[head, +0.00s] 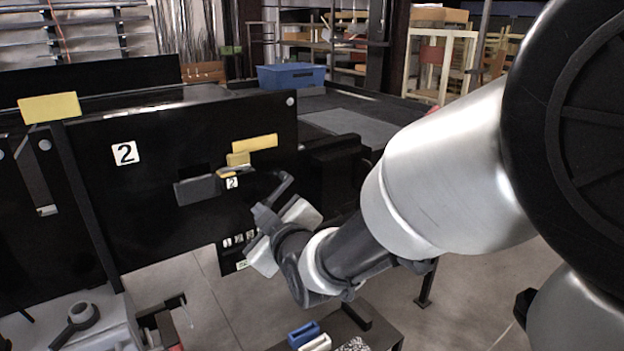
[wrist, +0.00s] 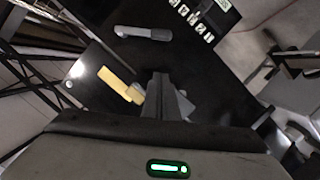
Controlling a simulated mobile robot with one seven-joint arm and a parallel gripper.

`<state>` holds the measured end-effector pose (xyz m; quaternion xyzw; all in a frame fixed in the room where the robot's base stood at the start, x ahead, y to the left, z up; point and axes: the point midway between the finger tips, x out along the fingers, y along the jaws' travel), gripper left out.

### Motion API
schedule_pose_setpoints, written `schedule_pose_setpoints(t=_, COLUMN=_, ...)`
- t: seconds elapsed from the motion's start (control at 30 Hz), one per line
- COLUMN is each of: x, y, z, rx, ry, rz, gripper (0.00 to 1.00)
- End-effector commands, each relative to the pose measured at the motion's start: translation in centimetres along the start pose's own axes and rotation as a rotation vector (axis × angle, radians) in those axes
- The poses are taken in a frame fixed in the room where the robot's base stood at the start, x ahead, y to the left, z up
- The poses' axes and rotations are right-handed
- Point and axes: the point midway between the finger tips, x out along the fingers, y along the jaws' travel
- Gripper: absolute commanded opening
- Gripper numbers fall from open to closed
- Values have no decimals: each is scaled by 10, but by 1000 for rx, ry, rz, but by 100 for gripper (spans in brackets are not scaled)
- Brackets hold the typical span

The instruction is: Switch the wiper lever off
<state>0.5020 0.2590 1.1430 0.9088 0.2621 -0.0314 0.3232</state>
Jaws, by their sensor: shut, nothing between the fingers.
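A grey bar-shaped handle (head: 197,190) sticks out from the black panel (head: 150,215); it also shows in the wrist view (wrist: 143,33). To its right are a small yellow piece (head: 238,159) and a small "2" label (head: 232,183). I cannot tell for certain which of these is the wiper lever. My gripper (head: 284,183) is shut and empty in front of the panel's right part, right of the grey handle. In the wrist view its fingers (wrist: 166,88) lie beside a yellow plate (wrist: 115,83) and hide part of what is behind them. Contact cannot be told.
A larger "2" label (head: 125,153) is on the panel. Blue and white blocks (head: 304,334) lie low in front. A blue bin (head: 291,76) stands behind. Floor is open at lower right.

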Motion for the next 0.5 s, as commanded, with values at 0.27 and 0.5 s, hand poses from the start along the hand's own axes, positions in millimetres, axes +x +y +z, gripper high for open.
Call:
schedule_pose_setpoints(t=0.27, x=5, y=-7, z=-4, rx=-20, ry=35, rz=7, gripper=0)
schedule_pose_setpoints(t=0.5, x=7, y=-7, z=-4, rx=-19, ry=33, rz=7, gripper=0)
